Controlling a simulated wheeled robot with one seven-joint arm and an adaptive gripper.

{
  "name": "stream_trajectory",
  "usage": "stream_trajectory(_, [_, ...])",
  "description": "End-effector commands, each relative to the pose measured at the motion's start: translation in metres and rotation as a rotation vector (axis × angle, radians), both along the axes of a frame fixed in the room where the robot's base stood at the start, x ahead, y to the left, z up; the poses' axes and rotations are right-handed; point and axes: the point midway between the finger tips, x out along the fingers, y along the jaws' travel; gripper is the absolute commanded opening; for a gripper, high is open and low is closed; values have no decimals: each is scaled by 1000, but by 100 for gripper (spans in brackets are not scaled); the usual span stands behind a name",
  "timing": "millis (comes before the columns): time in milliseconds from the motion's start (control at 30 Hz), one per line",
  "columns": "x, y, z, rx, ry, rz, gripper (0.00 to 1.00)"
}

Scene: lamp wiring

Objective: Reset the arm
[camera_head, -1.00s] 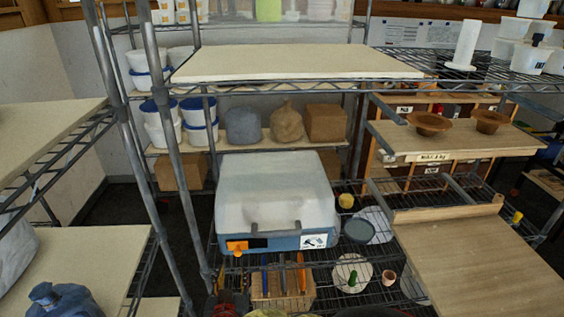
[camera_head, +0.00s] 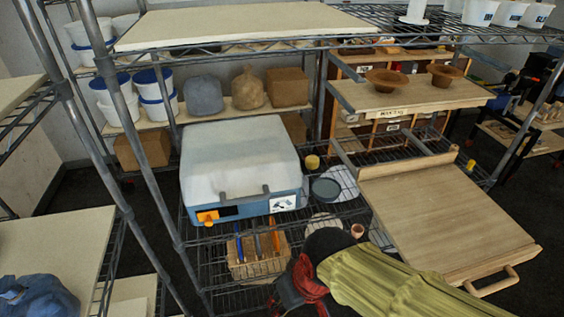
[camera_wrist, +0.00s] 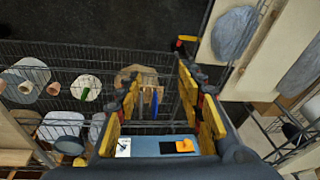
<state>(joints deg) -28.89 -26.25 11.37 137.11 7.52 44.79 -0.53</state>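My gripper (camera_wrist: 160,74) shows in the wrist view with its two yellow-padded fingers spread apart and nothing between them. Beyond the fingers lie the wire shelf and the wooden tool holder (camera_wrist: 136,76). In the head view my arm, in a yellow-green sleeve, crosses the lower right of the picture.
A white-lidded blue case (camera_head: 240,168) sits on the wire shelf, with the tool holder (camera_head: 262,262) below it. A wooden board (camera_head: 450,215) with a handle is at right. Shelf posts stand at left. Bowls (camera_head: 388,80) sit on a bench behind.

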Motion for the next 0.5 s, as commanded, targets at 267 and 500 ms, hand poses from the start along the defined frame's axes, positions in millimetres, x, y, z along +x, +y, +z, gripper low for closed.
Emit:
stream_trajectory(267, [-1,-124,70,-59,-179,-258,38])
stream_trajectory(500, [0,-167,103,-46,-286,-426,38])
